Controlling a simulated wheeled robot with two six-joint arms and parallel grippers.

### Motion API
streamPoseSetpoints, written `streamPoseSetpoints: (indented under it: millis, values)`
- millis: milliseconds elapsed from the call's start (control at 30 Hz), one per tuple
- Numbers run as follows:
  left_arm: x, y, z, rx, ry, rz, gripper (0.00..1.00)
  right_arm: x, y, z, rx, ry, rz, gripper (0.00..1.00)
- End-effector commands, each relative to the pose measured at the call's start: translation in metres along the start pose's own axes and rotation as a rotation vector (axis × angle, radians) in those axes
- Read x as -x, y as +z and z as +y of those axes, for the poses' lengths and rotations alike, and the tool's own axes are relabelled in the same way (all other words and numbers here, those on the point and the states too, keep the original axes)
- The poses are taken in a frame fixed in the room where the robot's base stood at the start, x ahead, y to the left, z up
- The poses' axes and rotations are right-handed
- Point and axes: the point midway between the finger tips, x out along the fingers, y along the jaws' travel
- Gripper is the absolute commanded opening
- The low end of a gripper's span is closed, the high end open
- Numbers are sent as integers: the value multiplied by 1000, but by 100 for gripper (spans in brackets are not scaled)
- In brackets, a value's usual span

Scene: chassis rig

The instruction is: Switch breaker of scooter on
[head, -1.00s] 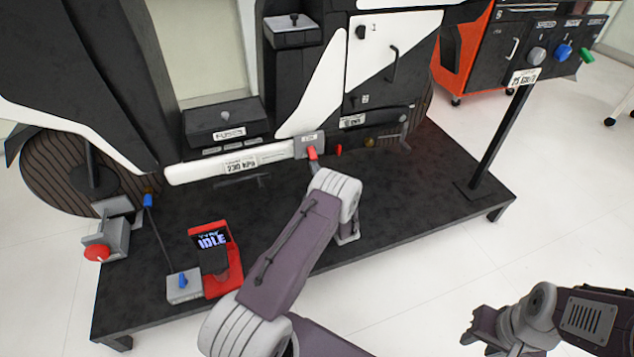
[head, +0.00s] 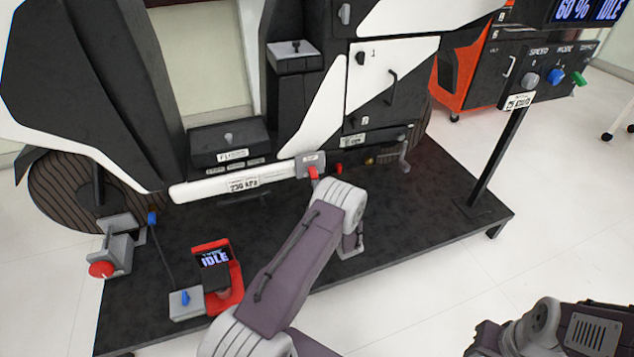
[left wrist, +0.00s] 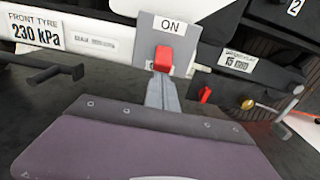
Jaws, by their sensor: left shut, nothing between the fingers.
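A grey switch plate (head: 311,162) with a red toggle (head: 313,173), apparently the breaker, sits at the right end of the scooter's white sill bar. In the left wrist view the plate (left wrist: 158,32) reads ON above the red toggle (left wrist: 163,59), and a lower label is partly hidden. My left gripper (head: 318,185) is shut and empty. In the left wrist view its fingertips (left wrist: 160,82) are just below the toggle; I cannot tell if they touch it. My right gripper (head: 483,340) is at the bottom right, partly cut off and away from the scooter.
The scooter stands on a black platform (head: 400,230). A smaller red lever (left wrist: 205,95) and a yellow knob (left wrist: 248,104) are right of the plate. A red IDLE display unit (head: 222,275) stands front left. A post (head: 497,150) carries a label at right.

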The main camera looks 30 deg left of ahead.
Motion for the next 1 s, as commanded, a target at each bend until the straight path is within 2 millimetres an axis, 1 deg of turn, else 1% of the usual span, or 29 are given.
streamPoseSetpoints:
  millis: [33,167,200,300,467,500,533,567,767,1000]
  values:
    - [1,14,0,1,0,24,0,19,-2,0,0,0,0,36]
    - [4,26,0,2,-1,120,0,52,-5,-1,0,0,0,36]
    - [6,29,0,2,0,157,0,63,-7,-1,0,0,0,36]
    - [8,36,0,3,0,250,0,87,-9,-2,0,0,0,36]
    - [10,44,0,4,1,396,0,120,-12,-2,0,0,0,36]
    - [10,38,0,1,1,422,0,119,-13,-2,0,0,1,36]
    - [10,31,0,0,0,419,0,111,-12,-2,0,0,1,36]
    - [10,30,0,0,0,417,0,110,-12,-2,0,0,1,36]
    - [10,31,0,0,0,414,0,110,-11,-2,0,0,0,36]
    - [10,43,0,1,-1,413,0,120,-12,-2,0,0,0,36]
